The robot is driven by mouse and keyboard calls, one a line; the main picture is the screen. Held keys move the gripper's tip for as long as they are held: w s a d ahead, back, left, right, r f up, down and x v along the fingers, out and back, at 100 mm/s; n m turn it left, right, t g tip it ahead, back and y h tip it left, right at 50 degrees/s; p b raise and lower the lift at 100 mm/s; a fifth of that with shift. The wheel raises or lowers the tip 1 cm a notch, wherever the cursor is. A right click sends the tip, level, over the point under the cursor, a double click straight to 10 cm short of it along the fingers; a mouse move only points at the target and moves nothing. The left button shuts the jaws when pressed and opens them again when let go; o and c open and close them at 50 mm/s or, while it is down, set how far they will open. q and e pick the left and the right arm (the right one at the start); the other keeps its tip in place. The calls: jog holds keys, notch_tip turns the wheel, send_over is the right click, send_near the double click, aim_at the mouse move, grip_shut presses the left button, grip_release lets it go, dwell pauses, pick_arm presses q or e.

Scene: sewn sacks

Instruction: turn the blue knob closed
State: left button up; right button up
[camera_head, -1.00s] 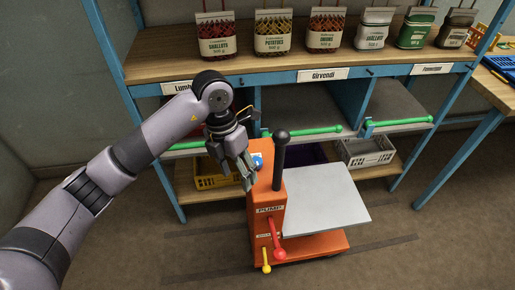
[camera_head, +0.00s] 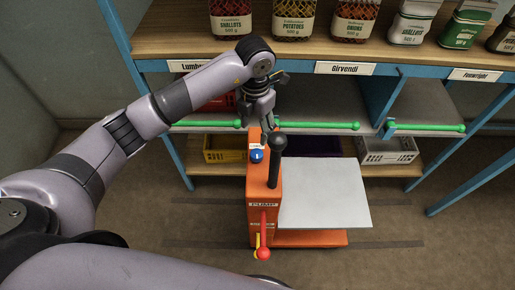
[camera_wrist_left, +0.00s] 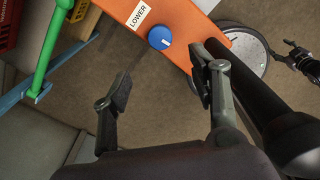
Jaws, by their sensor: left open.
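The blue knob (camera_head: 257,156) sits on top of the orange pump cart (camera_head: 258,205), near its back end. In the left wrist view the round blue knob (camera_wrist_left: 160,37) has a white mark on its right side and sits beside a white "LOWER" label (camera_wrist_left: 138,15). My left gripper (camera_head: 270,124) is just behind the knob in the head view, pointing down. In the left wrist view its two fingers (camera_wrist_left: 160,84) are spread apart with nothing between them. The knob lies beyond the fingertips, apart from them.
A black-topped lever (camera_head: 276,162) rises right beside the knob. A red lever (camera_head: 264,230) is on the cart's front, and a grey platform (camera_head: 325,190) extends right. Behind stands a blue-framed shelf (camera_head: 320,68) with green rails (camera_head: 320,125) and bins close to my gripper.

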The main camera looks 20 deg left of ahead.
aim_at(257, 153)
pick_arm(q)
notch_tip(257, 153, down, 12)
jog(key=shift+w+d+f+p, duration=0.15)
jog(key=shift+f+p, duration=0.1)
jog(key=shift+p, duration=0.5)
jog(key=shift+c, duration=0.5)
jog(key=c, duration=1.1)
jog(key=shift+o, duration=0.2)
jog(key=shift+m+b, duration=0.7)
jog(key=shift+b, duration=0.05)
jog(key=o, duration=1.2)
jog(key=shift+c, duration=0.2)
